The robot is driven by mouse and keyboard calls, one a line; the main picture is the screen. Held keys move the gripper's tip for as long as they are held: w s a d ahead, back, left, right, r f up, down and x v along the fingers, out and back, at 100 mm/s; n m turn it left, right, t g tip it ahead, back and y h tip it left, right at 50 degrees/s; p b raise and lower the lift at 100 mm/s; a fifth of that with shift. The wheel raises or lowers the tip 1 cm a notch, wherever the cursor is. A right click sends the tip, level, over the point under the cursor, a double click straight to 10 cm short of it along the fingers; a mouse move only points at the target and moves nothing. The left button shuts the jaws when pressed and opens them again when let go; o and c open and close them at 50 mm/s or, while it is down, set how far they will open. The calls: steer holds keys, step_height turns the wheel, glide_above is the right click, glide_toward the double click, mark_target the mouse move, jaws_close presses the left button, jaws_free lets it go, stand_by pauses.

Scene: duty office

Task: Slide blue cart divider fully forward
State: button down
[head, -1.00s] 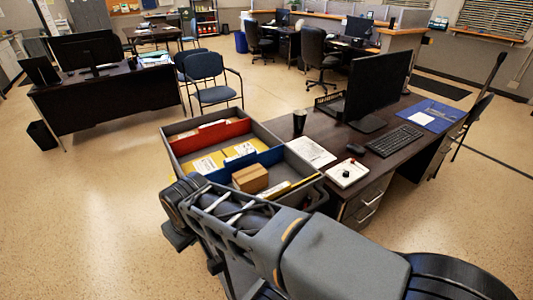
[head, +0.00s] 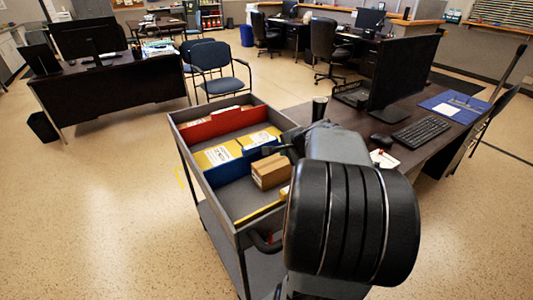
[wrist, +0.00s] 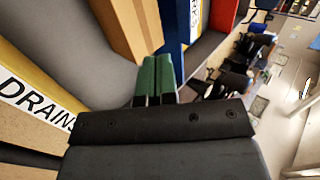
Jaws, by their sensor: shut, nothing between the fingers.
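The blue divider (head: 226,172) stands upright across the grey cart tray (head: 243,227), between yellow packets and a cardboard box (head: 271,171). My arm hides its right part in the head view. In the wrist view the blue divider (wrist: 172,32) rises just beyond and right of my gripper (wrist: 156,62). The two green fingers are shut together with nothing between them. They are down in the tray, between the cardboard box (wrist: 124,24) and the divider. I cannot tell whether the fingertips touch the divider.
A red divider (head: 212,126) stands at the tray's far end. A yellow folder marked "DRAINS" (wrist: 38,98) lies left of my gripper. A desk with a monitor (head: 402,75) and keyboard (head: 424,132) stands right of the cart.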

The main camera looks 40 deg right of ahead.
steer(key=b, duration=0.1)
glide_toward(261, 156)
steer(key=shift+s+d+f, duration=0.15)
steer(key=shift+f, duration=0.35)
steer(key=w, duration=0.3)
steer(key=shift+d+p, duration=0.1)
steer(key=shift+p, duration=0.3)
steer(key=shift+w, duration=0.65)
steer(key=shift+f, duration=0.1)
steer(key=w+p, duration=0.2)
steer(key=w, duration=0.5)
steer(key=shift+d, duration=0.25)
